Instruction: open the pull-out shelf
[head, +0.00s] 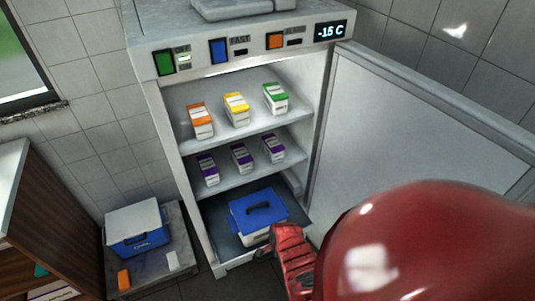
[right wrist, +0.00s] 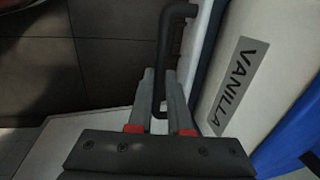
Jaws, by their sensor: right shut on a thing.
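The freezer's bottom pull-out shelf (head: 219,228) is a dark, low surface, and a blue-lidded white container (head: 258,208) sits on it. In the right wrist view a black bar handle (right wrist: 164,45) stands beside a white container marked VANILLA (right wrist: 235,85). My right gripper (right wrist: 158,80) is shut on this handle, one finger on each side of the bar. In the head view my right gripper (head: 264,249) is at the shelf's front right, and my red arm hides part of that area. My left gripper is not in view.
The freezer door (head: 400,130) stands open to the right. Two upper shelves hold several small cartons, such as a yellow one (head: 236,108). A blue and white cooler (head: 137,228) stands on a low grey surface at left. A wooden cabinet (head: 40,225) is at the far left.

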